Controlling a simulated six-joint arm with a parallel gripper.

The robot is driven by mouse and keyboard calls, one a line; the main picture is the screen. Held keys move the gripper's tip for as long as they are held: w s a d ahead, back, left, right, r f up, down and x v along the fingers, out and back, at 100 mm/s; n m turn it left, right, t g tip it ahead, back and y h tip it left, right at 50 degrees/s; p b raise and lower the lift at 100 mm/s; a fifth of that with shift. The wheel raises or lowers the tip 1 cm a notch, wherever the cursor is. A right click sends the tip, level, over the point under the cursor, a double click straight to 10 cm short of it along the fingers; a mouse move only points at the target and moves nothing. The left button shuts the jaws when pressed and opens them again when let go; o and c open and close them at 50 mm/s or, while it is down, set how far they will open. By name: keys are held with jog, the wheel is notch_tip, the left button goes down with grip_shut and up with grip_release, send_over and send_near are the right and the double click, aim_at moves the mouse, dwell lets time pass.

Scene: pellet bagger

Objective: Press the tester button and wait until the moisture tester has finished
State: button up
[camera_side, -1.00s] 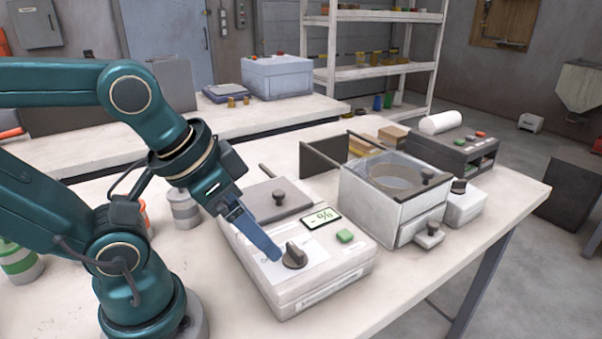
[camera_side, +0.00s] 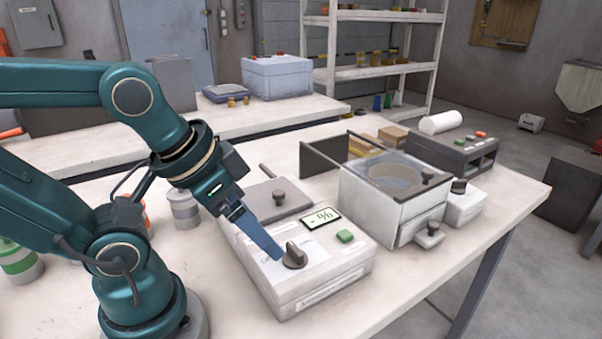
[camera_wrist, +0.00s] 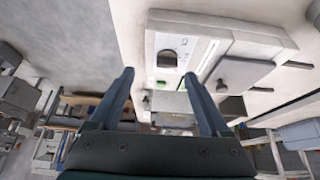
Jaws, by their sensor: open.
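The moisture tester (camera_side: 325,288) is a white box on the bench in the side view, with a dark knob (camera_side: 294,255), a green button (camera_side: 345,236) and a small green-lit display (camera_side: 320,217) reading "- %". A flat lid with a dark knob (camera_side: 279,197) sits at its back. My gripper (camera_side: 268,246) is over the tester's left part, beside the dark knob and apart from the green button. In the wrist view my gripper (camera_wrist: 158,85) is open with nothing between its fingers, and the tester (camera_wrist: 222,37) shows beyond them.
A clear-topped white box (camera_side: 390,210) stands right of the tester. A dark device with a white roll (camera_side: 440,122) is behind it. Small jars (camera_side: 184,208) stand near my arm. The bench's front right is clear.

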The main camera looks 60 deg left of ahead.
grip_shut()
dwell(1.5)
